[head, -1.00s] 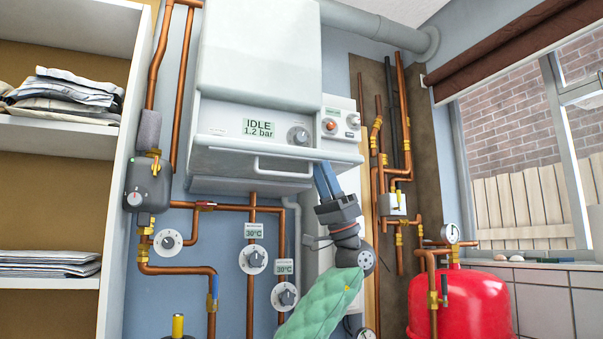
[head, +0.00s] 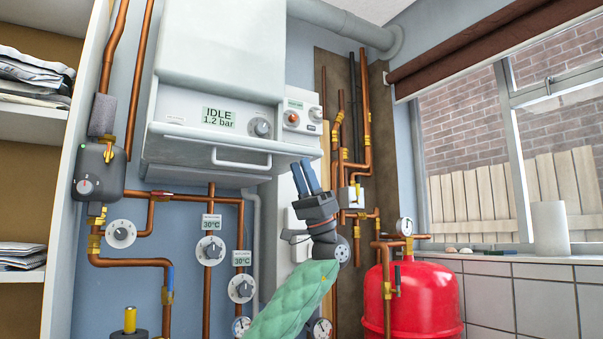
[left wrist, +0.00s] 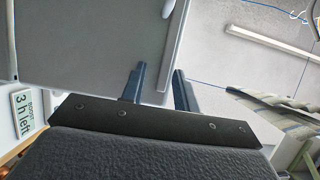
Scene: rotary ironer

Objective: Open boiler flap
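The boiler (head: 222,50) hangs on the wall at the upper middle of the head view. Its white flap (head: 190,153) juts out below the display panel, with a bar handle (head: 241,164) on its front; the display reads IDLE 1.2 bar. My left gripper (head: 303,163) has blue fingers pointing up by the flap's right front corner, to the right of the handle. I cannot tell whether it touches. In the left wrist view the left gripper (left wrist: 160,84) has a gap between its fingers, with a pale panel edge behind it. My right gripper is not in view.
Copper pipes and dials (head: 211,248) run below the boiler. A red tank (head: 425,300) stands at the lower right, beside a tiled ledge. Shelves with folded cloth (head: 30,80) are at the left. A small control box (head: 302,116) adjoins the boiler's right side.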

